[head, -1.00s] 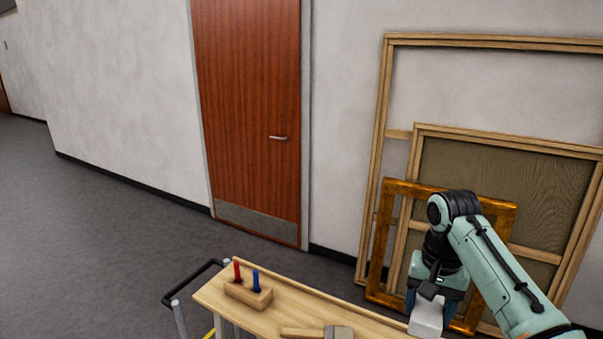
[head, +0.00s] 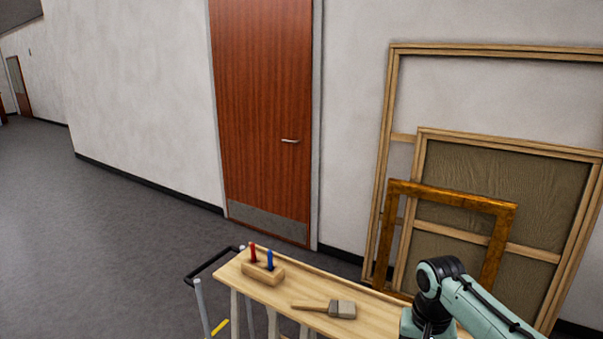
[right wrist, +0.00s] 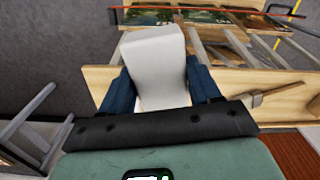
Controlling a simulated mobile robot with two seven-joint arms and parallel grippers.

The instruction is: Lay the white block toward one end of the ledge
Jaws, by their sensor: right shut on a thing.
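The white block (right wrist: 157,65) is between the blue fingers of my right gripper (right wrist: 160,84) in the right wrist view. The gripper is shut on it. The ledge is a long wooden top (head: 290,293) with a raised back lip, at the bottom of the head view. In the right wrist view its pale wood (right wrist: 98,80) shows on both sides of the block. I cannot tell whether the block touches the ledge. In the head view my right arm hangs over the ledge's right part, and its gripper and the block are below the frame. My left gripper is not in view.
A wooden holder (head: 262,275) with a red and a blue handle stands at the ledge's left end. A gilt frame (head: 445,196) and larger wooden frames lean on the wall behind. Bare wood lies between holder and brush.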

